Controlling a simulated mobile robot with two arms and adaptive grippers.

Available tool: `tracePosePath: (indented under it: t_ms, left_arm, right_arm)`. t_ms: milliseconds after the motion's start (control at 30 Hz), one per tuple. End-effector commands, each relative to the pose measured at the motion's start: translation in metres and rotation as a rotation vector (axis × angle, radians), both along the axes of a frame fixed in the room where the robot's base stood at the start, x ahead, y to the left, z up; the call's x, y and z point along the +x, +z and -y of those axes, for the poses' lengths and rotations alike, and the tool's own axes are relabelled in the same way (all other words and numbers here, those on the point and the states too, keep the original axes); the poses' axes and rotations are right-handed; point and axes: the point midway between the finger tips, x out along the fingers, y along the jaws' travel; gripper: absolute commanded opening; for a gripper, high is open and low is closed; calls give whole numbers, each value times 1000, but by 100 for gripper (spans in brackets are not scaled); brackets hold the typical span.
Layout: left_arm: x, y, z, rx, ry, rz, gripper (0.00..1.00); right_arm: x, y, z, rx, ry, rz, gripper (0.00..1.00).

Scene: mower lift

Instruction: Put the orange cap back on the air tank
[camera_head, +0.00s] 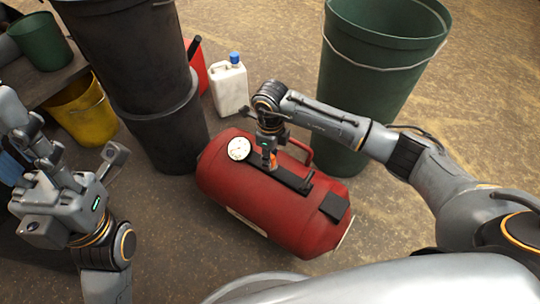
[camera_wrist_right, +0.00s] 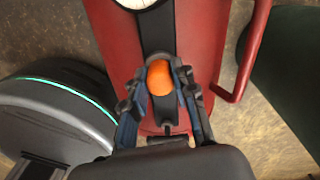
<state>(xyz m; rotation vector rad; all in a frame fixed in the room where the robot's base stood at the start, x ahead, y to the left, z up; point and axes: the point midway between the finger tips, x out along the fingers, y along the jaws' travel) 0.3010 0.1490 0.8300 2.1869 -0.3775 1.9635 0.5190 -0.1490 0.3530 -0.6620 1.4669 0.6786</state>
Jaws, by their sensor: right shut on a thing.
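The red air tank (camera_head: 230,187) lies on its side on the floor in the middle of the head view, with a round white gauge (camera_head: 239,149) and a dark strip along its top. My right gripper (camera_head: 271,157) points down over this strip. It is shut on the orange cap (camera_wrist_right: 159,77), which shows between its fingers in the right wrist view. In the head view only a sliver of orange shows, and whether the cap touches the tank's fitting is hidden. My left gripper is at the left edge, away from the tank; its finger opening is unclear.
A green bin (camera_head: 372,80) stands behind the tank at the right, close to my right forearm. Stacked dark bins (camera_head: 140,75), a white jug (camera_head: 230,90) with a blue cap and a yellow bucket (camera_head: 85,112) stand behind and left. The floor left of the tank is clear.

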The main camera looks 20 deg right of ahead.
Motion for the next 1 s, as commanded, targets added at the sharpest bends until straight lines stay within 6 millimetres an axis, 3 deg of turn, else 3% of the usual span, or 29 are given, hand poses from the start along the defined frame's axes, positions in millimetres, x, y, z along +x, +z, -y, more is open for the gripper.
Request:
tracePosePath:
  t_ms: [67,100,133,467,1000]
  left_arm:
    - [-1,2,0,-2,0,12,36]
    - [-1,3,0,-3,0,16,36]
    - [-1,4,0,-4,1,17,36]
    - [-2,7,-1,-8,1,20,36]
    - [-8,-2,-4,-15,-5,-86,36]
  right_arm:
    - [0,-2,0,0,0,0,11]
    - [0,-2,0,0,0,0,34]
    - [0,-1,0,0,0,0,37]
    - [0,1,0,-1,0,1,37]
    - [1,46,1,-1,-1,1,37]
